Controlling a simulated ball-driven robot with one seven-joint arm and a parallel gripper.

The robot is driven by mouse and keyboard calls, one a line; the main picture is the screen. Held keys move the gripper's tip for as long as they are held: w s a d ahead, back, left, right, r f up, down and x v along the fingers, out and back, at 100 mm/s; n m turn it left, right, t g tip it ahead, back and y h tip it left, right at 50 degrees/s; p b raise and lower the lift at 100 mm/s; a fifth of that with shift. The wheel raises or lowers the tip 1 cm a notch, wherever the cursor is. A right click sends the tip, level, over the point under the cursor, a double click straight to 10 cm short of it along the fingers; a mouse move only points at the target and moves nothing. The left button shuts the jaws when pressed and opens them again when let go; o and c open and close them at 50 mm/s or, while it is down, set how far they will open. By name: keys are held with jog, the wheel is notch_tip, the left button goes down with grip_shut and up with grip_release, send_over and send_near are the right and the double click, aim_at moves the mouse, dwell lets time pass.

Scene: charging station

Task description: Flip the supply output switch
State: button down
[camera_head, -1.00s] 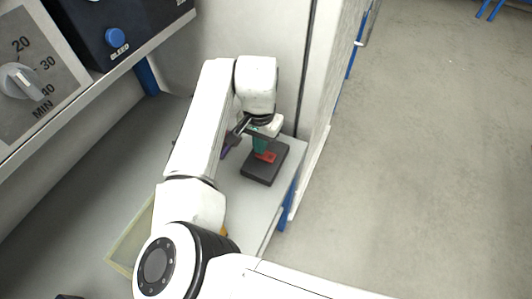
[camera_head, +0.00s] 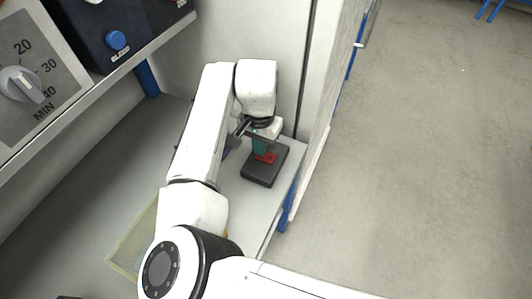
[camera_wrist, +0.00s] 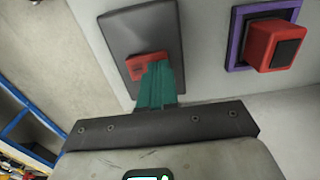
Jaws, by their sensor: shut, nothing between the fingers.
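A dark rectangular plate with a red switch part (camera_wrist: 138,66) fills the upper left of the wrist view; in the head view the plate (camera_head: 258,178) lies on the grey bench top, its red part (camera_head: 270,158) partly hidden. My gripper (camera_wrist: 158,66) has teal fingers, shut and empty, with the tips right at the red part. Whether they touch it I cannot tell. In the head view my gripper (camera_head: 260,152) points down over the plate. A second red block with a black face (camera_wrist: 272,45) sits in a purple frame to the right in the wrist view.
A blue-knobbed dark box (camera_head: 112,30) and a dial panel (camera_head: 30,75) stand on the shelf at upper left. A pale yellow-edged tray (camera_head: 125,255) lies on the bench at lower left. A light wall panel (camera_head: 325,100) rises to the right, with open floor beyond.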

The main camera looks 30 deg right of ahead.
notch_tip(320, 180, up, 6)
jog(key=p, duration=0.5)
jog(key=shift+r, duration=0.2)
dwell(0.5)
